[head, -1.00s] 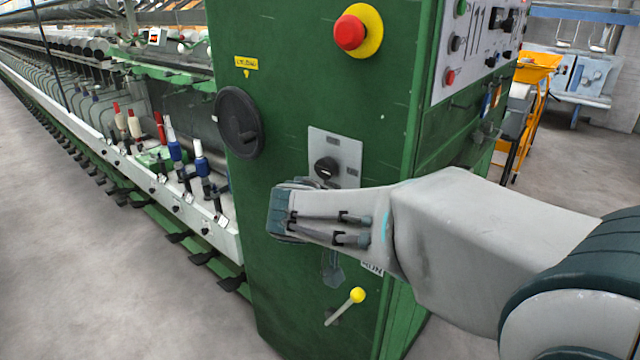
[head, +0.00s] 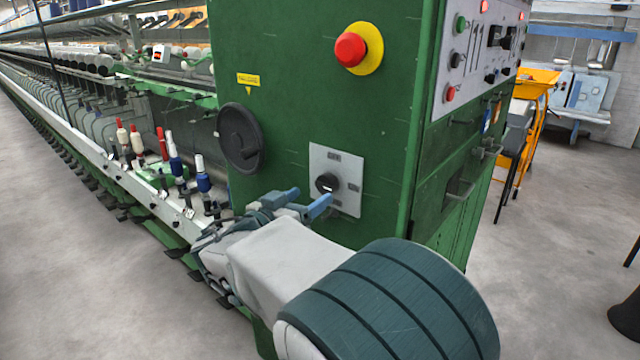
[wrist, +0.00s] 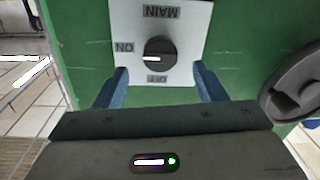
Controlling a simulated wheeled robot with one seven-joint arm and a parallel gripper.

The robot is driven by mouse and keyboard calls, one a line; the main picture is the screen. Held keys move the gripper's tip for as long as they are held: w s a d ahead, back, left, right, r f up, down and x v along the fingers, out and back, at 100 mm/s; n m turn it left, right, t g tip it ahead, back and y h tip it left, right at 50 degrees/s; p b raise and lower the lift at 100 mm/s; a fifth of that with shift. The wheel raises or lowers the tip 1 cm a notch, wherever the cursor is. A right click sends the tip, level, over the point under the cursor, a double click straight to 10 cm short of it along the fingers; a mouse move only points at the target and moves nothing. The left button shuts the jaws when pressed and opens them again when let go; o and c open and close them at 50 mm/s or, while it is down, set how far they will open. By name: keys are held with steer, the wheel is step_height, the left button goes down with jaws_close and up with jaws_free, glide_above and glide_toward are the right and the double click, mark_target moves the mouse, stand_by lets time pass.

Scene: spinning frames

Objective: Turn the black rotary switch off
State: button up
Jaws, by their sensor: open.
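The black rotary switch (head: 327,184) is a round knob on a light grey plate (head: 350,165) fixed to the green machine's end panel. In the wrist view the knob (wrist: 160,56) shows close up, with the plate upside down. Its white mark lies on the side facing the ON label, at the left there. OFF reads just below the knob and MAIN above it. My gripper (head: 311,198) is open and empty, in front of the plate's lower left. In the wrist view its blue fingers (wrist: 160,70) stand either side of the knob's line; I see no contact.
A red emergency button on a yellow disc (head: 350,48) sits above the plate. A black round handle (head: 240,137) is left of it. Spinning frames with bobbins (head: 172,152) run back along the left. Open floor (head: 550,240) lies to the right.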

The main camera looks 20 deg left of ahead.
mark_target(324, 187)
steer(key=shift+p+x, duration=0.5)
steer(key=shift+x, duration=2.15)
steer(key=c, duration=1)
